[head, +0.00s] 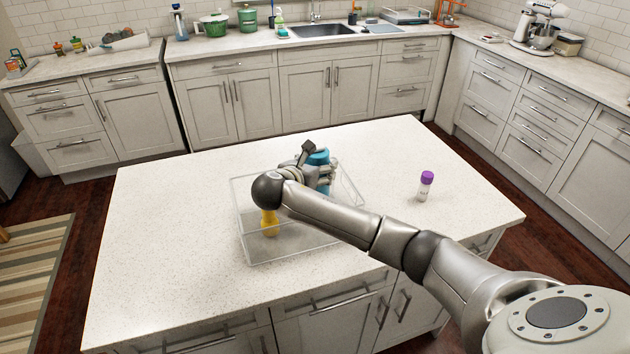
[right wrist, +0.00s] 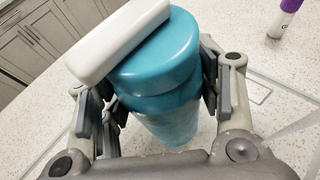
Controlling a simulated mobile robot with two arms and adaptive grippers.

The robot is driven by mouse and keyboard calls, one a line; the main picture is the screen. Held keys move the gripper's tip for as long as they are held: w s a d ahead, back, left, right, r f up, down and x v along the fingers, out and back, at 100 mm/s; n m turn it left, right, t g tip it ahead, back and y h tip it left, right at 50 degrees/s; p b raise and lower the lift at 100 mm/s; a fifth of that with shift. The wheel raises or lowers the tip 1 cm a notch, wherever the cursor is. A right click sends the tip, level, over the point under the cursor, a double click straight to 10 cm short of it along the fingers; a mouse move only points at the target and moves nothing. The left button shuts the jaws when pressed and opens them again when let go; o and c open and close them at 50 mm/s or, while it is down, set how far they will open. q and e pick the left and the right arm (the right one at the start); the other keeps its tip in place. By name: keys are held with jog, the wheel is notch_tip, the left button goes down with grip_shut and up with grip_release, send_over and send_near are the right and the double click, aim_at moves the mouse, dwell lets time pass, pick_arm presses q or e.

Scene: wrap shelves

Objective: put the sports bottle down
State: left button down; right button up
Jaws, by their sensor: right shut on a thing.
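The sports bottle (head: 319,157) is teal and is largely hidden behind my right gripper (head: 311,168) in the head view. In the right wrist view the teal bottle (right wrist: 170,75) stands between the two fingers, with a white bar-shaped part across its lid. My right gripper (right wrist: 160,100) is shut on it from both sides. The bottle looks about upright, over or within the clear tray (head: 248,240) on the island. I cannot tell whether its base touches anything. My left gripper is in neither view.
A yellow bottle (head: 269,223) is in the clear tray, partly behind my arm. A white bottle with a purple cap (head: 425,184) stands on the island (head: 180,220) to the right. The island's left part and far edge are clear.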

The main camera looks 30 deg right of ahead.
notch_tip(320, 180, down, 3)
jog(key=shift+a+f, duration=0.1)
jog(key=shift+f+p, duration=0.25)
jog(key=shift+p, duration=0.05)
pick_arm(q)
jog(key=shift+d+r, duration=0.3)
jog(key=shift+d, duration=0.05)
pick_arm(e)
jog(key=shift+f, duration=0.15)
jog(key=o, duration=1.2)
jog(key=shift+o, duration=0.2)
jog(key=shift+a, duration=0.1)
pick_arm(q)
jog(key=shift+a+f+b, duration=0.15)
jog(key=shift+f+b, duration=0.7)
jog(key=shift+b, duration=0.05)
pick_arm(e)
jog(key=v, duration=1.2)
